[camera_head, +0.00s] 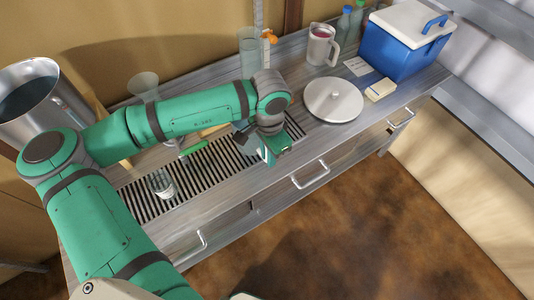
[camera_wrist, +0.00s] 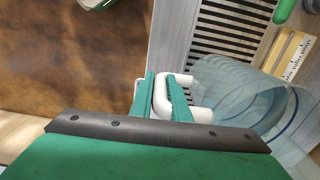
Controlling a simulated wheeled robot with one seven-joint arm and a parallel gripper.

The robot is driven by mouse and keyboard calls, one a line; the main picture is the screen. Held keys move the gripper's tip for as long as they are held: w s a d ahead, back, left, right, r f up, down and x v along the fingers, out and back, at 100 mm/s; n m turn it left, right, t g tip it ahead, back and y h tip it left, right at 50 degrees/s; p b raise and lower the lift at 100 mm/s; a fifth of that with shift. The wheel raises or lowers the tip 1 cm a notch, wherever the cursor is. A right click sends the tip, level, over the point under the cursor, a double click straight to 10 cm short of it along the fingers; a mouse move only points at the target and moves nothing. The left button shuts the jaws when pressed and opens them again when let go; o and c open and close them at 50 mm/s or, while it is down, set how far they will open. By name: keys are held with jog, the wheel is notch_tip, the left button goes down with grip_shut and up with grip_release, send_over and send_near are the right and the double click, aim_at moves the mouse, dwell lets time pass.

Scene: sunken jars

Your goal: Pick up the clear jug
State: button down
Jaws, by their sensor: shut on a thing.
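The clear jug (camera_wrist: 235,86) is a see-through bluish vessel with a white handle (camera_wrist: 160,97), at the right of the wrist view. My gripper (camera_wrist: 163,92) has its two green fingers on either side of a bar of that handle and is shut on it. In the head view my gripper (camera_head: 270,152) is over the front part of the counter, beside the slatted drain. There the jug is mostly hidden by my arm and gripper. I cannot tell whether its base touches the counter.
A tall clear cylinder (camera_head: 249,50) is behind. A small glass (camera_head: 162,184) stands on the drain (camera_head: 205,170). A large metal pot (camera_head: 40,100) is left.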

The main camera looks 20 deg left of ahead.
jog(key=s+d+r, duration=0.7)
jog(key=s, duration=0.2)
jog(key=shift+d+r, duration=0.3)
jog(key=shift+r, duration=0.05)
dwell(0.6)
jog(key=shift+s, duration=0.15)
jog(key=c, duration=2.3)
grip_release()
grip_shut()
